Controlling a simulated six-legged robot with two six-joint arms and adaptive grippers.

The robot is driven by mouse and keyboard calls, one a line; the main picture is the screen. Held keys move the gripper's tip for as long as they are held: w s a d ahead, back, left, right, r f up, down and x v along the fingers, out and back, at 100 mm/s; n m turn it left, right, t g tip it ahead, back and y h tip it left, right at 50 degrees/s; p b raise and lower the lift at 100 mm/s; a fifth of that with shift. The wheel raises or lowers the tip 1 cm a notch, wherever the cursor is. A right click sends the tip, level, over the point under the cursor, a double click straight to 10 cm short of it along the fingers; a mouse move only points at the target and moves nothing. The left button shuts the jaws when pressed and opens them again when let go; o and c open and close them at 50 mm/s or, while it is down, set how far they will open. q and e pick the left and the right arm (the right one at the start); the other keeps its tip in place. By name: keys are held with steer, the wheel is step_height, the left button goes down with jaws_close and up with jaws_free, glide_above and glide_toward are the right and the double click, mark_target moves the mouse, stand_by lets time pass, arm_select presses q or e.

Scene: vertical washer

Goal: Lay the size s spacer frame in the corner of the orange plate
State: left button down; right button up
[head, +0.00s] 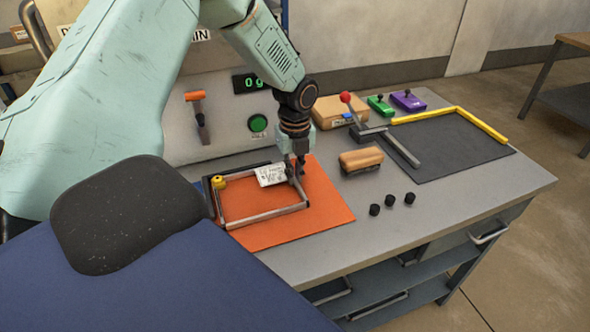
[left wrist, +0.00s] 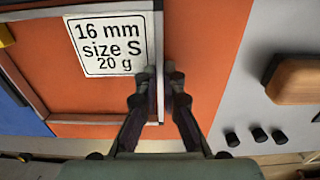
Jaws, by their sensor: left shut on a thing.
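The size s spacer frame (head: 265,219) is a thin grey rectangular frame with a white label. In the left wrist view the label (left wrist: 107,45) reads "16 mm size S 20 g". The frame lies on or just above the orange plate (head: 320,225), towards its left side; I cannot tell if it touches. The orange plate also shows in the left wrist view (left wrist: 205,40). My left gripper (head: 296,172) points down and is shut on the frame's right bar, beside the label; its fingertips show in the left wrist view (left wrist: 160,80). My right gripper is not in view.
A yellow knob (head: 218,182) sits by the frame's far left corner. A wood-backed brush (head: 361,159) and several black pegs (head: 391,199) lie to the right. A dark mat (head: 455,145) with yellow edging is further right. A lever with a red knob (head: 345,98) stands behind.

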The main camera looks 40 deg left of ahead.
arm_select(q)
steer(key=shift+s+a+r+p, duration=0.1)
steer(key=shift+s+a+p, duration=0.05)
steer(key=shift+a+p, duration=0.35)
stand_by(0.4)
steer(key=c, duration=1.4)
jaws_free()
steer(key=shift+a, duration=0.15)
